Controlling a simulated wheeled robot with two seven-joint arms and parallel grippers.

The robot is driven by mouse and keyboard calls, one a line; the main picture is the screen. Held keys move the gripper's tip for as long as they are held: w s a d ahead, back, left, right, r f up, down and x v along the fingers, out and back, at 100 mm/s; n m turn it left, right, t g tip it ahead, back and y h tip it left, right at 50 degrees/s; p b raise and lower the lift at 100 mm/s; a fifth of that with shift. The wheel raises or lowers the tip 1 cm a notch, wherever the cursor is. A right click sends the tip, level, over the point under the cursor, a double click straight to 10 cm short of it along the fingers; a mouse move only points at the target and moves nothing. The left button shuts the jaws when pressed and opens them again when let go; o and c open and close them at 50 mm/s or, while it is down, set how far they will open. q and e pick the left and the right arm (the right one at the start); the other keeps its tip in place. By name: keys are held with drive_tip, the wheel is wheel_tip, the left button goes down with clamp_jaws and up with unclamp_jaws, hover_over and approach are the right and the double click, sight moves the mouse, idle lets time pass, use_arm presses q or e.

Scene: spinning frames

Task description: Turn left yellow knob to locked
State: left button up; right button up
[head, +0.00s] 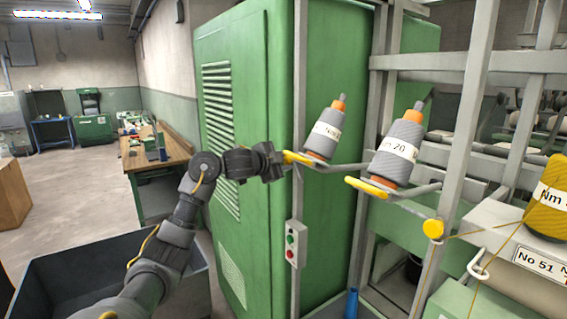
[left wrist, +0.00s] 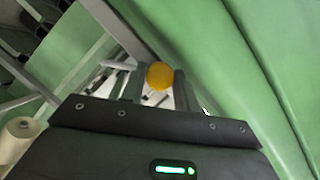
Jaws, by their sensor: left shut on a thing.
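The left yellow knob (head: 299,158) is an elongated yellow handle at the end of a grey peg arm, beneath a grey yarn bobbin (head: 323,135). My left gripper (head: 282,158) reaches it from the left and is shut on its near end. In the left wrist view the knob shows as a round yellow end (left wrist: 160,75) between the two fingers. A second yellow knob (head: 366,188) sits to the right and lower, under another bobbin (head: 398,150), with nothing touching it. The right gripper is not in view.
A large green cabinet (head: 250,60) stands close behind my left arm. A control box (head: 295,244) with green and red buttons is below the gripper. Grey frame posts (head: 468,120) rise at the right. A dark open bin (head: 80,262) is at lower left.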

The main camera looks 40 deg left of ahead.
use_arm(q)
drive_tip(key=n+h, duration=0.1)
drive_tip(key=n, duration=0.1)
drive_tip(key=n+g+h, duration=0.1)
drive_tip(key=n+h, duration=0.1)
drive_tip(key=n, duration=0.1)
drive_tip(key=n+g+h, duration=0.1)
drive_tip(key=n, duration=0.1)
drive_tip(key=shift+a+r, duration=0.15)
drive_tip(key=shift+a, duration=0.1)
drive_tip(key=shift+w+n+g+h, duration=0.1)
drive_tip(key=shift+n+g+h, duration=0.2)
drive_tip(key=shift+n, duration=0.1)
idle(0.4)
drive_tip(key=o, duration=0.8)
drive_tip(key=shift+o, duration=0.8)
drive_tip(key=shift+d+r, duration=0.2)
